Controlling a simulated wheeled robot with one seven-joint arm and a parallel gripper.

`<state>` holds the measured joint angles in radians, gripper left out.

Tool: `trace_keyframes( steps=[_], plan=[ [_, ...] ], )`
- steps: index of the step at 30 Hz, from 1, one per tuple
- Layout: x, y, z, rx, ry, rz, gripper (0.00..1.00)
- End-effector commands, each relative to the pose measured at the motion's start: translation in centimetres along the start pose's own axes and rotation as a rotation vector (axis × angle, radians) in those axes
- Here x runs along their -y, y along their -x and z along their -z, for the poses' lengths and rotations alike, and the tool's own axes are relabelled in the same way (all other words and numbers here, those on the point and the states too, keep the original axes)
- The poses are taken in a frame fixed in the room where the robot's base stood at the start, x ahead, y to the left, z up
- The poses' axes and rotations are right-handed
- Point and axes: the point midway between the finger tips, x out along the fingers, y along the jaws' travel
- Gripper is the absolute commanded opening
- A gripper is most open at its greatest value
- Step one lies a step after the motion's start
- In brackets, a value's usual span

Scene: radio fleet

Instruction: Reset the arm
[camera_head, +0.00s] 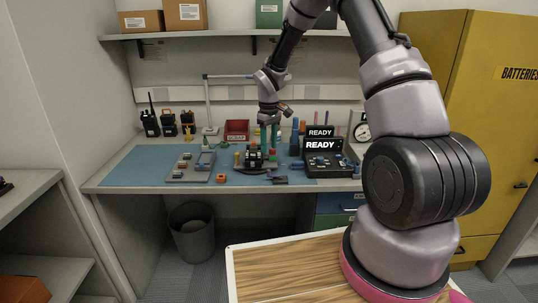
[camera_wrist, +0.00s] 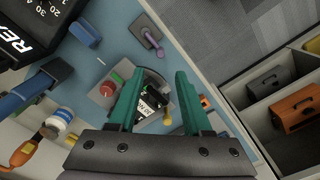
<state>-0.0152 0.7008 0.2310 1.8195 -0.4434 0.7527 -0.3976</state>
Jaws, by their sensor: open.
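My gripper (camera_head: 271,136) hangs over the workbench (camera_head: 135,166) near the middle of its mat, fingers pointing down. In the wrist view its two green fingers (camera_wrist: 160,74) are spread apart, with nothing clasped between them. Beyond and between the fingers is a small black device (camera_wrist: 151,100) with a white label and a green spot. It sits on a rounded grey base with a red knob (camera_wrist: 108,89) beside it. My arm reaches from the right of the head view over the bench, bent at the elbow. The exact gap between fingertips and device cannot be told.
Several black handheld radios (camera_head: 169,123) stand at the bench's left. A grey tray (camera_head: 191,167), a red bin (camera_head: 237,130) and a black tester reading READY (camera_head: 325,160) are near. A lamp arm (camera_head: 208,100) rises behind. A yellow cabinet (camera_head: 470,90) stands right.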

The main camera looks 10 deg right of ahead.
Motion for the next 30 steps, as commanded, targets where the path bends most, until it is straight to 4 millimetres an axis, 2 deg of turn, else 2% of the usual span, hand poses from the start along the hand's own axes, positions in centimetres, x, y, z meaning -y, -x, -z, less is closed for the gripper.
trace_keyframes(
  steps=[11, 14, 17, 20, 24, 30],
  plan=[
    [0.0, 0.5, 0.0, 0.001, -0.001, 0.001, 0.49],
    [-0.1, 1.3, -0.1, -0.006, -0.010, -0.004, 0.49],
    [-0.2, 3.9, -0.8, -0.026, -0.045, -0.018, 0.49],
    [-0.4, 8.2, -2.1, -0.064, -0.110, -0.041, 0.49],
    [0.0, 14.7, -5.1, -0.127, -0.228, -0.066, 0.49],
    [1.5, 22.4, -10.3, -0.231, -0.401, -0.078, 0.49]
  ],
)
